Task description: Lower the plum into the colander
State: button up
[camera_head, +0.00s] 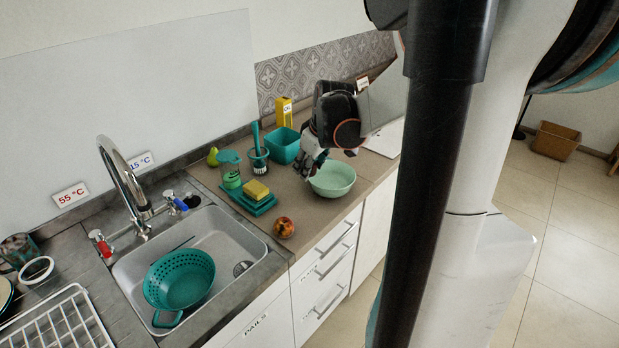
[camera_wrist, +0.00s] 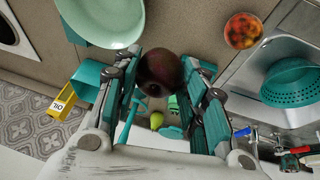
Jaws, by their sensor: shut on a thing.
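The dark plum (camera_wrist: 161,70) sits between the two fingers of my gripper (camera_wrist: 162,78) in the wrist view. My gripper (camera_head: 311,168) is shut on it, above the counter beside the pale green bowl. I cannot make out the plum in the head view. The teal colander (camera_head: 178,281) with a perforated wall sits in the sink, to the left of my gripper and well apart from it. It also shows at the right of the wrist view (camera_wrist: 291,84). The colander's inside looks empty.
The pale green bowl (camera_head: 333,179) and a peach (camera_head: 284,228) are on the counter (camera_head: 300,205). A yellow sponge (camera_head: 256,190) on a teal dish, a soap bottle (camera_head: 230,170) and a brush (camera_head: 257,150) stand nearer the sink. The faucet (camera_head: 123,175) rises behind the sink (camera_head: 225,240).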

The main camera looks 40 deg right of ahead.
notch_tip(320, 180, up, 5)
jog(key=shift+f+p, duration=0.1)
jog(key=shift+p, duration=0.45)
jog(key=shift+a+r, duration=0.2)
jog(key=shift+r, duration=0.2)
jog(key=w+a+f+b, duration=0.2)
jog(key=a+f+b, duration=0.2)
jog(key=a, duration=0.9)
jog(key=w+a+f+b, duration=0.3)
jog(key=a+f, duration=0.5)
jog(key=a, duration=0.5)
jog(key=w+a+f+b, duration=0.3)
jog(key=a+f, duration=0.3)
jog(key=a, duration=0.7)
jog(key=shift+w+a+f+b, duration=0.2)
jog(key=shift+a+b, duration=0.1)
jog(key=shift+b, duration=0.5)
jog(key=shift+w+d, duration=0.1)
jog(key=shift+w, duration=0.15)
jog(key=shift+f, duration=0.15)
